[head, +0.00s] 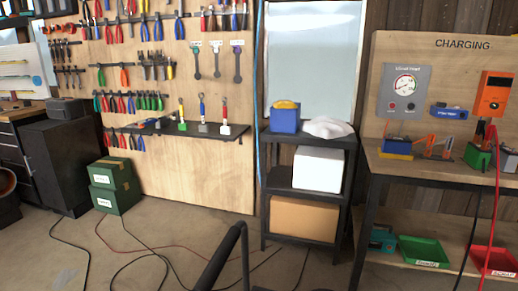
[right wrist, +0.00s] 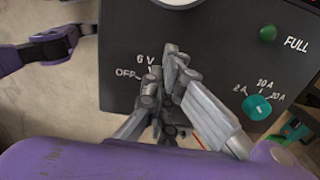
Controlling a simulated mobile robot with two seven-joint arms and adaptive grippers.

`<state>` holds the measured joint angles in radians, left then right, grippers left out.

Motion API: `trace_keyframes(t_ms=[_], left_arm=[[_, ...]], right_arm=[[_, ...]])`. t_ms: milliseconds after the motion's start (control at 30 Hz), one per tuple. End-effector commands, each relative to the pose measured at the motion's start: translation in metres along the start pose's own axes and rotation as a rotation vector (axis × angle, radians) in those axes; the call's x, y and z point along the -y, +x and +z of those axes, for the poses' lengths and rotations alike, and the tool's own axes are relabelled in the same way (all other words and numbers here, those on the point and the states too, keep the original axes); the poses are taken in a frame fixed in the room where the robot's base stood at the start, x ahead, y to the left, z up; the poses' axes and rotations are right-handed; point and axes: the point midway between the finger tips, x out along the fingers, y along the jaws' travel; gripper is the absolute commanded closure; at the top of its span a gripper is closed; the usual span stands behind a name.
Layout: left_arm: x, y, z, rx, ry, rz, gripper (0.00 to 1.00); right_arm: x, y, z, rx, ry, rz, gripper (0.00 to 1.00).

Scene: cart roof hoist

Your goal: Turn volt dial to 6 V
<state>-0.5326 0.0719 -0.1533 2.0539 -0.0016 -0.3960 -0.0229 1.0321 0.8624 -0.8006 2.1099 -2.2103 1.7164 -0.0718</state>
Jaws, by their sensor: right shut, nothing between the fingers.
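In the right wrist view, a dark charger panel (right wrist: 215,75) carries the printed marks OFF and 6 V (right wrist: 146,57). My right gripper (right wrist: 164,70) is in front of the panel beside these marks, its grey fingers shut with nothing between them. The volt dial itself is hidden behind the fingers, so its setting cannot be read. I cannot tell whether the fingers touch it. A dark and purple part of mine at the upper left may be my left gripper (right wrist: 60,42); its jaws are unclear. Neither gripper shows in the head view.
A green amp dial (right wrist: 257,107) with 2 A, 10 A and 20 A marks sits right of my fingers. A green FULL lamp (right wrist: 267,34) is above it. In the head view, a black shelf (head: 310,139) stands left of the charging bench (head: 440,172); cables cross the floor.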

Motion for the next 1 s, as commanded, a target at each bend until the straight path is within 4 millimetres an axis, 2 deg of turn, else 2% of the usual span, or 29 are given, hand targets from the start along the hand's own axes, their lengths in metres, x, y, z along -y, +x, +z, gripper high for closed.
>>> trace_keyframes(t_ms=[33,367,700,867,1000], left_arm=[[0.0,0.002,-0.001,-0.003,0.0,0.001,0.6],[-0.001,0.004,-0.007,-0.015,0.0,0.002,0.6],[-0.001,0.003,0.0,-0.003,-0.001,0.001,0.6],[0.0,-0.001,-0.001,0.0,-0.001,0.0,0.6],[0.001,-0.008,-0.013,-0.011,-0.001,-0.001,0.6]], right_arm=[[-0.007,0.011,-0.009,-0.028,0.002,0.023,1.0],[-0.004,0.011,-0.01,-0.032,0.005,0.022,1.0],[-0.004,0.01,-0.001,-0.028,0.003,0.022,1.0],[-0.004,0.0,0.0,-0.024,0.001,0.021,1.0],[-0.002,-0.02,0.002,-0.019,0.001,0.014,1.0]])
